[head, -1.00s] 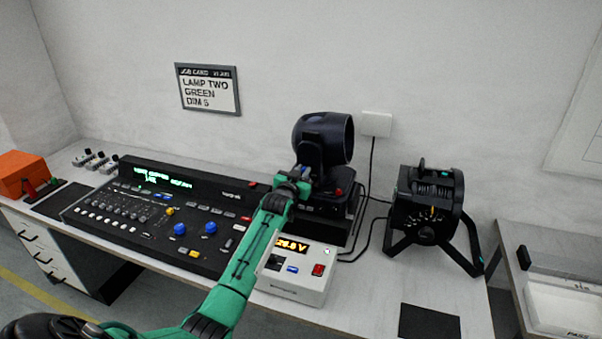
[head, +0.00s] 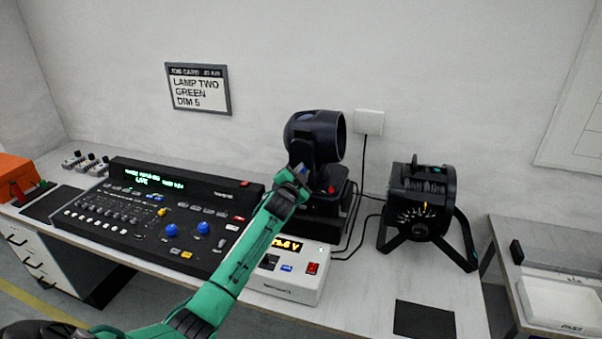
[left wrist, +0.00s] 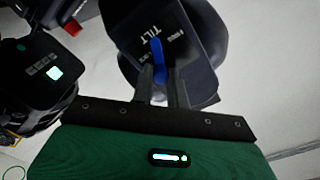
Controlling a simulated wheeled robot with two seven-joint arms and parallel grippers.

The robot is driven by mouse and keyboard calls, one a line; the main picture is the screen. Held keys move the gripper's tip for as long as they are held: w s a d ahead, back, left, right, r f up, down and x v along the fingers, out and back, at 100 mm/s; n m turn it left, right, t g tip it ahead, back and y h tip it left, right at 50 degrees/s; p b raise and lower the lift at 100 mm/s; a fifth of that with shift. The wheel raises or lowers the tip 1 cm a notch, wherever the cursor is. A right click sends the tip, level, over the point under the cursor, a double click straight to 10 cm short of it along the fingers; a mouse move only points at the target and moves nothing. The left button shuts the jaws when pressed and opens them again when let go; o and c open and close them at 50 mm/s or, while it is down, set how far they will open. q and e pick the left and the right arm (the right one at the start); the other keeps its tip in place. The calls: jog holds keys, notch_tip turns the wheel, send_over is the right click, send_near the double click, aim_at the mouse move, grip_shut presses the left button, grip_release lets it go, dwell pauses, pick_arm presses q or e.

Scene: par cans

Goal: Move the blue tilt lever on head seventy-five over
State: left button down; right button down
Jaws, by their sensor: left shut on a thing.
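The dark moving head (head: 317,136) stands on its base at the back of the bench, its barrel pointing right. The blue tilt lever (left wrist: 158,58) shows in the left wrist view on the dark side plate marked TILT. My left gripper (left wrist: 160,88) is shut on the lever, its two dark fingers close on either side of it. In the head view, my left gripper (head: 298,174) is at the near side of the moving head and hides the lever. My right gripper is not in view.
The control desk (head: 150,205) lies left of my arm. A white power supply (head: 290,285) sits in front of the moving head. A second lamp (head: 422,200) on a bracket stands to the right, with cables between. A black mat (head: 424,319) lies on clear bench at the front right.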

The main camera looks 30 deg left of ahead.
pick_arm(q)
jog(key=shift+a+f, duration=0.1)
jog(key=shift+f, duration=0.25)
jog(key=c, duration=1.6)
grip_release()
jog(key=shift+s, duration=0.1)
jog(key=shift+c, duration=0.2)
jog(key=shift+o, duration=1.3)
jog(key=shift+a+r, duration=0.1)
jog(key=shift+a, duration=0.15)
jog(key=shift+d+r, duration=0.1)
jog(key=shift+d, duration=0.05)
jog(key=shift+s+d, duration=0.1)
jog(key=b+v, duration=0.3)
jog(key=v, duration=1)
jog(key=shift+s, duration=0.35)
